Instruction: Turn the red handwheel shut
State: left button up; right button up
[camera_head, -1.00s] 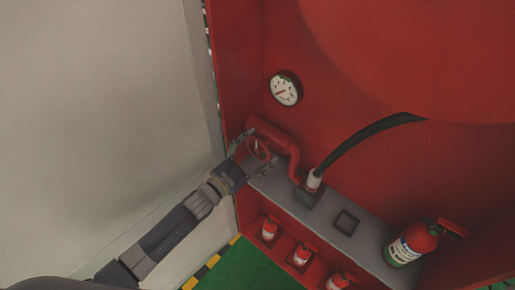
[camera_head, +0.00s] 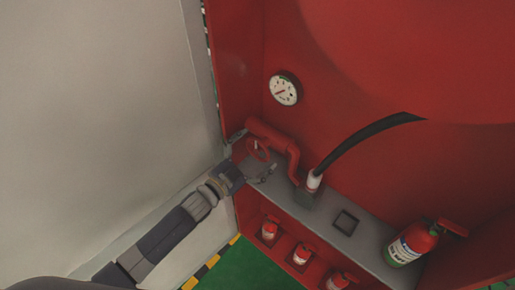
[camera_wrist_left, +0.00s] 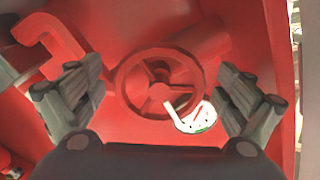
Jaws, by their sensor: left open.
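The red handwheel (camera_head: 258,150) sits on the end of a red pipe (camera_head: 274,133) above the grey shelf. In the left wrist view the handwheel (camera_wrist_left: 158,84) is between the two open fingers, with a gap on each side. My left gripper (camera_head: 252,157) is open at the handwheel, its fingers to either side of it; it also shows in the left wrist view (camera_wrist_left: 160,100). The fingers do not appear to touch the rim. My right gripper is not in view.
A round gauge (camera_head: 285,89) is on the red back wall. A black hose (camera_head: 366,138) rises from the grey shelf (camera_head: 318,209). A fire extinguisher (camera_head: 411,244) stands at the shelf's right end, and small extinguishers (camera_head: 302,254) sit below. A pale wall (camera_head: 100,110) is close on the left.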

pick_arm(q)
jog(key=v, duration=1.1)
jog(key=shift+s+a, duration=0.15)
jog(key=shift+s, duration=0.05)
jog(key=s+a+f+n+g+y, duration=0.2)
jog(key=s+a+n+g+y, duration=0.35)
jog(key=s, duration=0.45)
jog(key=s+a+f+n+g+y, duration=0.35)
jog(key=s+n+g+y, duration=0.2)
jog(key=s, duration=0.45)
notch_tip(320, 180, down, 30)
jog(key=s+g+b, duration=0.1)
jog(key=s+b, duration=0.2)
jog(key=b, duration=0.1)
jog(key=s+a+f+g+b, duration=0.1)
jog(key=s+a+f+b, duration=0.2)
jog(key=s+f, duration=1.3)
notch_tip(320, 180, down, 3)
jog(key=shift+a+f+g, duration=0.15)
jog(key=shift+a+g, duration=0.1)
jog(key=shift+g, duration=0.05)
